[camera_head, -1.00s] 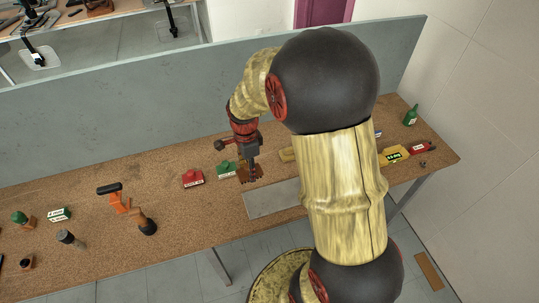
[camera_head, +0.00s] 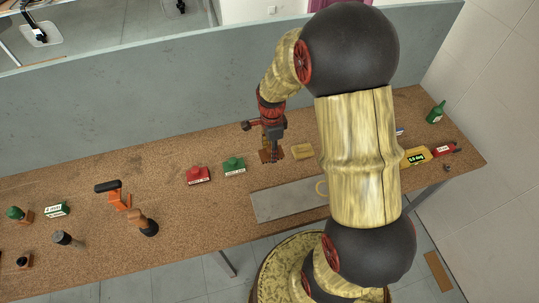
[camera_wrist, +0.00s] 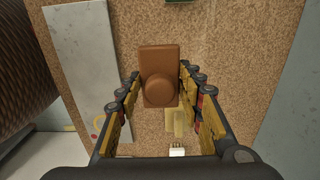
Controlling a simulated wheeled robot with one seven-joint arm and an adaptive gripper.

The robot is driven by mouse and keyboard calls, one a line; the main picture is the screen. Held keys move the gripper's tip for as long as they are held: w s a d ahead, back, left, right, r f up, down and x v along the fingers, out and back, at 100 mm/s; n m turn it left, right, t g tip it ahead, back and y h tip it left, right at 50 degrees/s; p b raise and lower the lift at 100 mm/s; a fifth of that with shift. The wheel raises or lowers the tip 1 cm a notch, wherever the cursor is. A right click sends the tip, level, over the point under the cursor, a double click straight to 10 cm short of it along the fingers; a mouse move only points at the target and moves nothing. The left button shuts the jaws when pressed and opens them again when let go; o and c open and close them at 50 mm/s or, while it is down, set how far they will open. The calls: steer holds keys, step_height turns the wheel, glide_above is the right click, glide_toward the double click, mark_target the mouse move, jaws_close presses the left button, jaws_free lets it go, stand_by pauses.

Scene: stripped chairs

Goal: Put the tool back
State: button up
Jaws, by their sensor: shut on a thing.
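My gripper (camera_head: 271,148) is over the middle of the bench, pointing down. In the wrist view my gripper (camera_wrist: 160,82) is shut on a brown block (camera_wrist: 159,62) with a round knob on its face. The fingers lie along both sides of the block. In the head view the brown block (camera_head: 271,156) is small and partly hidden by the fingers. I cannot tell whether it touches the bench. Which thing is the tool is not clear from the pictures.
The cork-topped bench (camera_head: 80,262) carries a green labelled piece (camera_head: 233,165), a red labelled piece (camera_head: 198,174), a yellow block (camera_head: 303,150) and a grey plate (camera_head: 280,204). An orange tool (camera_head: 120,199) stands further left. A grey panel (camera_head: 140,110) runs behind.

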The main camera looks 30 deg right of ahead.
mark_target(269, 150)
steer(key=w+f, duration=0.1)
steer(key=f, duration=0.1)
steer(key=w+d+f, duration=0.1)
steer(key=w+f, duration=0.1)
steer(key=shift+w+d+f, duration=0.1)
steer(key=shift+f, duration=0.05)
steer(key=shift+w+d+f+b, duration=0.15)
steer(key=shift+f+b, duration=0.45)
steer(key=shift+f, duration=1.1)
steer(key=shift+f, duration=0.2)
steer(key=o, duration=1.2)
